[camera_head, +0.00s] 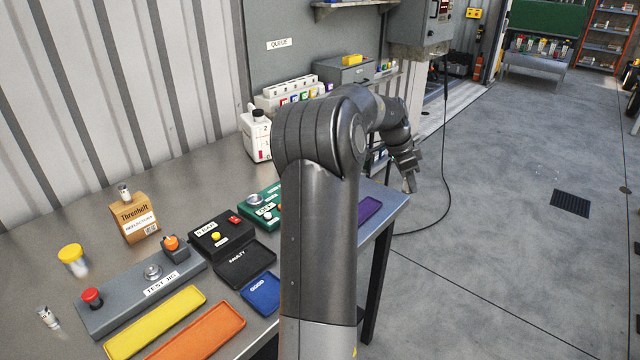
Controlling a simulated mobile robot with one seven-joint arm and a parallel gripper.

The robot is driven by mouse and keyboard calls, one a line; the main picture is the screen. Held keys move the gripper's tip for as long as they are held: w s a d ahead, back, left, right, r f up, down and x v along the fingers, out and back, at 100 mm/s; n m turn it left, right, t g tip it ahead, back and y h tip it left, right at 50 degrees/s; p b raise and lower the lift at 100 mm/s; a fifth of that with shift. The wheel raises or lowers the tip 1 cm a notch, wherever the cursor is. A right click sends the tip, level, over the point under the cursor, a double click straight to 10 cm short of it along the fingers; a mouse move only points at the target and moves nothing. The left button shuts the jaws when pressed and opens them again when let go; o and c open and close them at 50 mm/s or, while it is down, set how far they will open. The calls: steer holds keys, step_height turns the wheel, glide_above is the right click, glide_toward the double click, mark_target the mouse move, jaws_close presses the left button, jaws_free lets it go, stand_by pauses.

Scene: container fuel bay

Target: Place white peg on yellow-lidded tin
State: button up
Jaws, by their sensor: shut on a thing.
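The yellow-lidded tin (72,260) stands upright on the steel bench at the left, with nothing on its lid. A small white cylinder with a dark marking (47,318) stands on the bench in front of it. A similar white cylinder (124,192) stands on the brown Threnholt carton (138,220). I cannot tell which of these, if either, is the white peg. My gripper (411,182) points down beyond the bench's right edge, far from the tin. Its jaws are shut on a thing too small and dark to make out.
A grey test jig (128,304) with red and orange knobs lies near the tin. Yellow (155,322) and orange (198,335) trays lie in front. Black, blue and green units sit further right. A white jug (257,135) stands behind. My arm hides the bench's middle.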

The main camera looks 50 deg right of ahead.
step_height(320, 180, up, 9)
steer(key=w+a+n+t, duration=0.2)
steer(key=w+a+n, duration=0.2)
steer(key=w+a, duration=0.55)
steer(key=w+a+f+n+t+h, duration=0.1)
steer(key=w+a+n, duration=0.35)
steer(key=w, duration=0.95)
steer(key=w+a+n+t, duration=0.2)
steer(key=w+a+n, duration=0.35)
steer(key=w, duration=0.55)
steer(key=n+t+y, duration=0.3)
steer(key=n+y, duration=0.1)
steer(key=n, duration=0.9)
glide_above(69, 249)
steer(key=s, duration=0.2)
step_height(69, 249, down, 11)
steer(key=shift+w, duration=0.1)
steer(key=shift+f, duration=2.05)
